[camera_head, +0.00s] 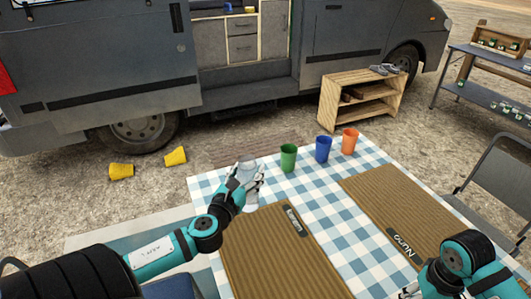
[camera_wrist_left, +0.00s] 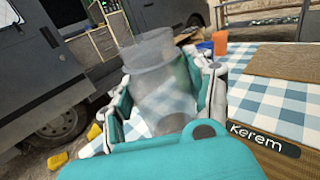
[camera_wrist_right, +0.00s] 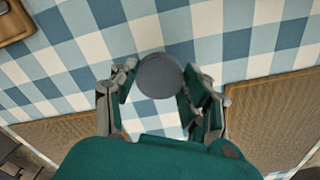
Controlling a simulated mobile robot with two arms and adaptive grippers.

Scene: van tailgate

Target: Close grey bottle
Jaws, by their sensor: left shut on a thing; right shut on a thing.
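The grey bottle (camera_wrist_left: 155,75) is see-through and open at the top, with no lid on it. My left gripper (camera_head: 248,182) is shut around its body and holds it near the table's far left corner. The bottle also shows in the head view (camera_head: 247,170), partly hidden by the fingers. A round dark grey lid (camera_wrist_right: 160,75) sits between the fingers of my right gripper (camera_wrist_right: 158,90), which is shut on it above the checked cloth. In the head view the right gripper is mostly cut off at the bottom edge, and the lid cannot be made out there.
Green (camera_head: 288,158), blue (camera_head: 323,149) and orange (camera_head: 349,141) cups stand along the far edge of the table (camera_head: 300,190). Two brown placemats (camera_head: 270,260) (camera_head: 400,215) lie on it. Yellow cups (camera_head: 121,171) lie on the ground. A chair (camera_head: 498,175) stands at the right.

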